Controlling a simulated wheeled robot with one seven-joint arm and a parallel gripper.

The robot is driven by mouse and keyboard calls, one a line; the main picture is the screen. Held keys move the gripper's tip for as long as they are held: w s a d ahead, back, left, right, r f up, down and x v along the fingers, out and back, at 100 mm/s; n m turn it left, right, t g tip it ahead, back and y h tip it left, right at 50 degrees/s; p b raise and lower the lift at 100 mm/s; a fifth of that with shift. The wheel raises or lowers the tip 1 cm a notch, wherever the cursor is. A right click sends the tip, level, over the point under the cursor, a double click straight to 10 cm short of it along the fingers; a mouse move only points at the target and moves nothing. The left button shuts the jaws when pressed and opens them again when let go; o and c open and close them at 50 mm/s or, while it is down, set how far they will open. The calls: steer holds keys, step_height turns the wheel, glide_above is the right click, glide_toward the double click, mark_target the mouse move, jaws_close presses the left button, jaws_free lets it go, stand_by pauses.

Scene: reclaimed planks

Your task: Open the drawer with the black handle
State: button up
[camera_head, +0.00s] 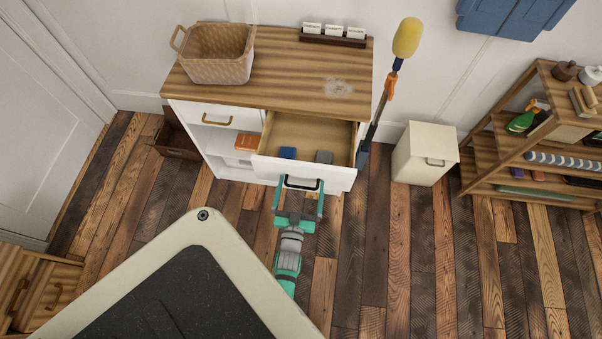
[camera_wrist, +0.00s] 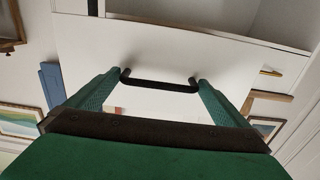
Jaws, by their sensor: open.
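The drawer (camera_head: 265,172) with the black handle (camera_head: 301,184) is pulled out of the white cabinet, in its upper right part. A blue item (camera_head: 288,153) and a grey item (camera_head: 323,157) lie inside it. My gripper (camera_head: 299,190) is in front of the drawer, its fingers spread on either side of the black handle. In the wrist view the black handle (camera_wrist: 160,82) lies between the two green fingertips (camera_wrist: 160,84). The fingers are apart; whether one touches a handle end, I cannot tell.
The white cabinet has a wooden top (camera_head: 290,75) bearing a wicker basket (camera_head: 215,52) and a rack of cards (camera_head: 333,37). A closed drawer with a brass handle (camera_head: 217,120) is at left. A yellow-headed duster (camera_head: 407,38), white bin (camera_head: 424,153) and shelf (camera_head: 485,150) stand right.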

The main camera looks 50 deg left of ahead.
steer(key=v, duration=1)
steer(key=shift+s+d, duration=0.2)
steer(key=shift+s, duration=0.05)
steer(key=shift+s, duration=0.1)
steer(key=s+d+r+m+h, duration=0.2)
steer(key=d+r+h, duration=0.1)
steer(key=d+r, duration=0.3)
steer(key=s+d+r+m+t+h, duration=0.1)
steer(key=s+d+r+m+h, duration=0.1)
steer(key=d+r, duration=0.5)
steer(key=s+d+r+m+h, duration=0.3)
steer(key=d+r+h, duration=0.3)
steer(key=d, duration=0.5)
steer(key=shift+d+r+m, duration=0.25)
steer(key=shift+r+m, duration=0.15)
